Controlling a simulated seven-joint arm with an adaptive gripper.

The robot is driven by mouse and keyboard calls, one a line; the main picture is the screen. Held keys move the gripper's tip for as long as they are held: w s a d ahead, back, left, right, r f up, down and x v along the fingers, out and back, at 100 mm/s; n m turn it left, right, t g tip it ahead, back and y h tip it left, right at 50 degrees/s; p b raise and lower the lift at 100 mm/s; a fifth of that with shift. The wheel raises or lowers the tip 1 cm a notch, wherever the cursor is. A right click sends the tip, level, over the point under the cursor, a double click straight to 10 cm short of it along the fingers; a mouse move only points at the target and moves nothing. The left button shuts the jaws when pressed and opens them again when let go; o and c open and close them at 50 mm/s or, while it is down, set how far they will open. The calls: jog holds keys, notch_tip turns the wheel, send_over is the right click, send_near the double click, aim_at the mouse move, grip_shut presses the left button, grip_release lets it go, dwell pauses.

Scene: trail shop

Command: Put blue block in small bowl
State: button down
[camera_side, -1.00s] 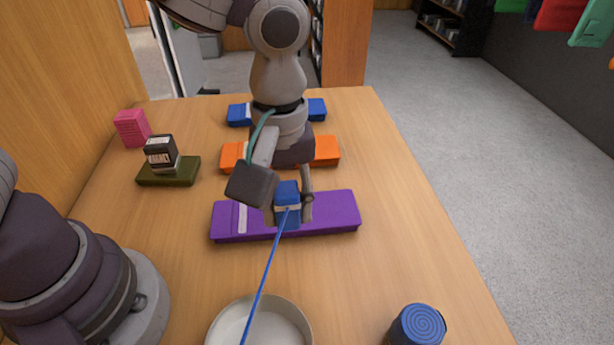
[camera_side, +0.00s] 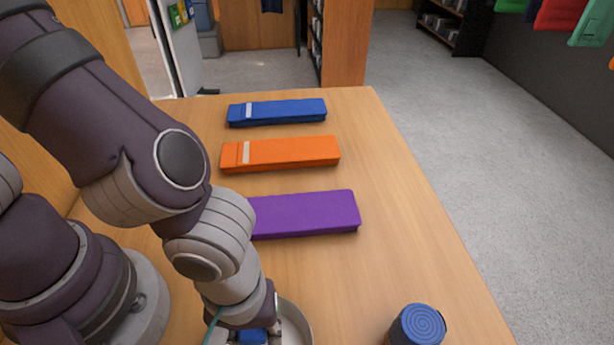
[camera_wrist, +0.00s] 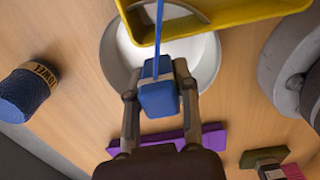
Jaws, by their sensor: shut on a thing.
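The blue block (camera_wrist: 160,98) with a pale band is between the two fingers of my gripper (camera_wrist: 157,84) in the wrist view. My gripper is shut on it. The block also shows low in the side view (camera_side: 252,337), partly hidden by my wrist. The small white bowl (camera_side: 304,327) is at the bottom of the side view, largely covered by my arm. In the wrist view the bowl (camera_wrist: 207,58) lies behind the block. The block overlaps the bowl's opening; I cannot tell whether it touches the bottom. A thin blue strap (camera_wrist: 158,35) runs from the block.
A yellow tray-like thing (camera_wrist: 225,14) lies beside the bowl in the wrist view. A rolled blue towel (camera_side: 418,325) stands at the right. Purple (camera_side: 310,213), orange (camera_side: 290,152) and blue (camera_side: 285,111) flat packs lie further back. The table between the purple pack and the towel is clear.

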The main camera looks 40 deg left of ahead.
jog(key=shift+f, duration=1.1)
jog(key=c, duration=0.8)
grip_release()
notch_tip(320, 180, up, 7)
jog(key=shift+r, duration=0.1)
